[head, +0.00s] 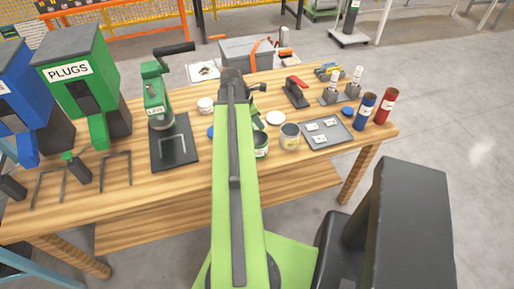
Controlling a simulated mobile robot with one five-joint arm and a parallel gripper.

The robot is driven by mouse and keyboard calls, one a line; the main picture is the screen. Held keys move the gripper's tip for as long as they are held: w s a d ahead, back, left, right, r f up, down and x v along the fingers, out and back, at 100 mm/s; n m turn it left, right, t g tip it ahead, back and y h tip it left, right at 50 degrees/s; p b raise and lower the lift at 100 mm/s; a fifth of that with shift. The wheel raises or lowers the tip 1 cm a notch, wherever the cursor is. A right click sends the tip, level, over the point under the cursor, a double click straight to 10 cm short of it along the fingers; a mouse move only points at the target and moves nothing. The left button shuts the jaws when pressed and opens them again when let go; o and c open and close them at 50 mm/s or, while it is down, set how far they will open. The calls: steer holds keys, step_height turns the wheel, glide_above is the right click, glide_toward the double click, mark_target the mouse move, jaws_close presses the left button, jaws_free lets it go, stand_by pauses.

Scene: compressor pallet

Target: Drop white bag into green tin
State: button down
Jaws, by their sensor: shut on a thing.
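My gripper (254,88) is at the far end of my green arm, above the back half of the wooden table. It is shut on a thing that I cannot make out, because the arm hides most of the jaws. A tin with a green label (262,146) stands open at mid-table, nearer than the gripper, its left side hidden by my arm. Small white bags (320,139) lie on a grey tray (342,139) to the right of the tins. No white bag shows clearly at the gripper.
An open tin with a yellowish label (290,137) stands right of the green tin. Blue (365,111) and red (384,106) cylinders stand at the right edge. A green press (157,95) and the PLUGS dispenser (80,75) stand left. A grey box (249,55) is behind.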

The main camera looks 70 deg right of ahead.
mark_target(258, 129)
step_height(258, 129, down, 5)
steer(key=b, duration=0.4)
steer(key=shift+r, duration=0.1)
steer(key=c, duration=1)
jaws_free()
steer(key=p+v, duration=1.6)
steer(key=v, duration=0.1)
steer(key=shift+r, duration=0.2)
steer(key=shift+f, duration=0.1)
